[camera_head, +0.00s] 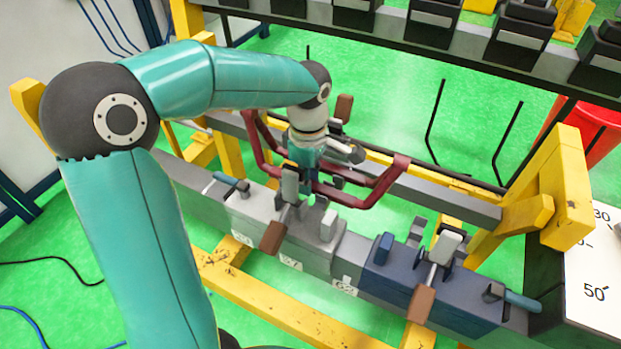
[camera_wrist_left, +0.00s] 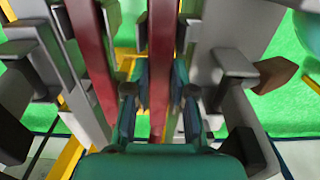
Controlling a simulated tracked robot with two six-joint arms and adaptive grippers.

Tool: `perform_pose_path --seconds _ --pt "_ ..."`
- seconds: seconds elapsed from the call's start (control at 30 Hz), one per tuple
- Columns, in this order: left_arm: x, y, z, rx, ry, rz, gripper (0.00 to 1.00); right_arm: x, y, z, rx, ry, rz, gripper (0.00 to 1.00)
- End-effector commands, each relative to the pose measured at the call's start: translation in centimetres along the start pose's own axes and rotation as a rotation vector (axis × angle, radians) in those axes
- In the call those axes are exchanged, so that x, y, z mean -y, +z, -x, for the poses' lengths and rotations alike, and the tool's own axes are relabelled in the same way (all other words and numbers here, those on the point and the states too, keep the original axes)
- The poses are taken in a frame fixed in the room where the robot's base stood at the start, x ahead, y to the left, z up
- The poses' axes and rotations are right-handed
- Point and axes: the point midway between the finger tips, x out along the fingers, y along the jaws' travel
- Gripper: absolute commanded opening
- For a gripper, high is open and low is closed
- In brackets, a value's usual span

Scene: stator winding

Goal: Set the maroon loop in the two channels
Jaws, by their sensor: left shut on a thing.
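The maroon loop (camera_head: 384,184) is a long bent frame above the grey block (camera_head: 312,246) on the front rail. My left gripper (camera_head: 304,178) comes down on it from above, near its middle. In the left wrist view, the gripper (camera_wrist_left: 160,108) has its two fingers either side of one maroon bar (camera_wrist_left: 161,50), shut on it. A second maroon bar (camera_wrist_left: 90,60) runs alongside, outside the fingers. Grey uprights stand beside the bars; the channel floors are hidden, so I cannot tell how deep the loop sits. My right gripper is not in view.
A dark blue block (camera_head: 392,272) with brown-handled clamp (camera_head: 422,303) stands on the front rail to the right. Another brown clamp handle (camera_head: 273,238) is close below my left gripper. Yellow posts (camera_head: 565,190) bound the right side; a dark rack crosses the back.

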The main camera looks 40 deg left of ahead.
Motion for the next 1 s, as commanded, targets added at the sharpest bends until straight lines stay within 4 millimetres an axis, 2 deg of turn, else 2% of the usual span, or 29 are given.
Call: perform_pose_path --seconds 0.27,0.3,0.47,0.67,0.7,0.8,0.83,1.0 --pt "-0.03 0.0 0.09 0.0 0.002 0.0 0.0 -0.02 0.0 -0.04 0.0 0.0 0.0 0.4" --pt "-0.03 0.0 0.09 0.0 0.002 0.0 0.26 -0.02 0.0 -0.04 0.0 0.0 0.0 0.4" --pt "-0.03 0.01 0.08 0.0 0.002 0.0 0.53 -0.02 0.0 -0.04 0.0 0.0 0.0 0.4" --pt "-0.01 0.01 0.05 0.0 0.001 0.0 0.54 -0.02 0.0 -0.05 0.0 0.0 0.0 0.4" --pt "0.02 0.01 -0.01 0.0 -0.001 -0.001 0.55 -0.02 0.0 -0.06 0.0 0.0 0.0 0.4" --pt "0.02 0.01 -0.02 0.0 -0.001 -0.001 0.72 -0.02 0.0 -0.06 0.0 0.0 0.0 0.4" --pt "0.02 0.01 -0.01 0.0 -0.001 -0.001 0.75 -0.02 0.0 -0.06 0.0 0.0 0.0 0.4" --pt "0.01 0.01 0.01 0.0 -0.001 -0.001 0.75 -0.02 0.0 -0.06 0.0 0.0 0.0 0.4"
